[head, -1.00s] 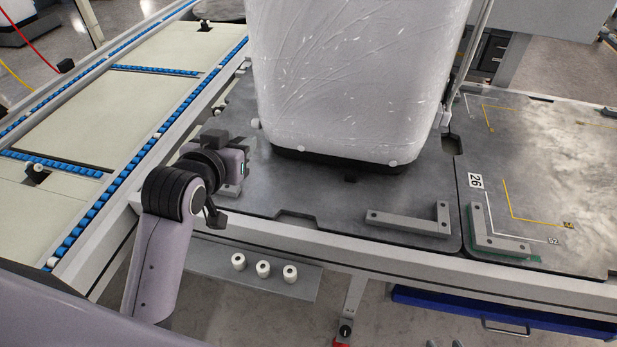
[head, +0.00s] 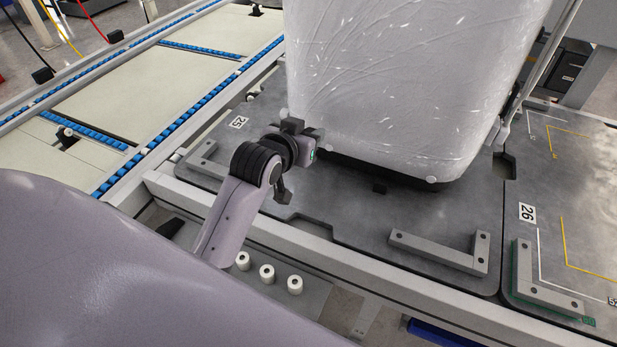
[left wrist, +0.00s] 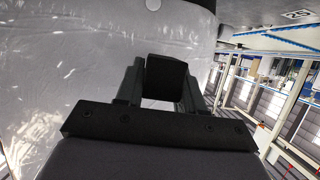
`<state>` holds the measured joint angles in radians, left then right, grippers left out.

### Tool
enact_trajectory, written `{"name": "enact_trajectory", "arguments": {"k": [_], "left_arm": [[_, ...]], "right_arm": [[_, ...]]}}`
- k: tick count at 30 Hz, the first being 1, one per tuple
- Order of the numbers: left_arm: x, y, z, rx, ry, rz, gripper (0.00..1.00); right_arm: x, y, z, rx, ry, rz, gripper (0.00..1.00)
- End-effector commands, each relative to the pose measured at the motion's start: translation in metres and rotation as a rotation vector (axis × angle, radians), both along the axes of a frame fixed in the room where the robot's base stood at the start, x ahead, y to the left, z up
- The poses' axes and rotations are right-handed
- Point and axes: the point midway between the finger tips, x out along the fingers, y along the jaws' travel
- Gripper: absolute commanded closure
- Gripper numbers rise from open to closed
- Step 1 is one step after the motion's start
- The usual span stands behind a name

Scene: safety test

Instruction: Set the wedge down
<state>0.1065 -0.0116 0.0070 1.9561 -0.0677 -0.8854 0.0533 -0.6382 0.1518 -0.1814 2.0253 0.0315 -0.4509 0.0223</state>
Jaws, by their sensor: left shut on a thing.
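The wedge (head: 291,125) is a small dark block between the fingers of my left gripper (head: 296,131). It also shows in the left wrist view (left wrist: 167,78), with a finger on each side. The left gripper (left wrist: 160,85) is shut on it, near the lower left corner of a tall wrapped load (head: 400,85). The wedge seems held above the grey deck (head: 340,215); the gap is hard to judge. The wrapped load fills the left of the wrist view (left wrist: 60,70). My right gripper is not in view.
Grey angle brackets (head: 440,250) and (head: 545,285) stand at the deck's front corners. A roller conveyor (head: 130,85) runs at left. White cylinders (head: 267,273) sit on a lower shelf. The deck before the load is mostly clear.

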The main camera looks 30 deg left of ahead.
Motion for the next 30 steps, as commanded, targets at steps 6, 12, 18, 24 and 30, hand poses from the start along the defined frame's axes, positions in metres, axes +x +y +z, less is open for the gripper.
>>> {"name": "enact_trajectory", "arguments": {"k": [6,12,18,24,30], "left_arm": [[0.0,0.0,-0.056,-0.001,0.003,0.0,0.93],[0.0,0.0,-0.073,-0.001,0.0,0.001,0.93],[0.0,0.0,-0.103,-0.001,0.002,0.001,0.93],[0.0,0.0,-0.116,0.0,-0.001,0.001,0.93],[0.0,0.0,-0.115,0.0,-0.002,0.001,0.93]], "right_arm": [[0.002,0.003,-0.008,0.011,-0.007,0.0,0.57],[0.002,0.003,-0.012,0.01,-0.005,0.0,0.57],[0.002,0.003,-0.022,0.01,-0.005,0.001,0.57],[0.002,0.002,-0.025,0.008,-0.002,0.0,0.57],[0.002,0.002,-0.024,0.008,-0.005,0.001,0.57]]}}
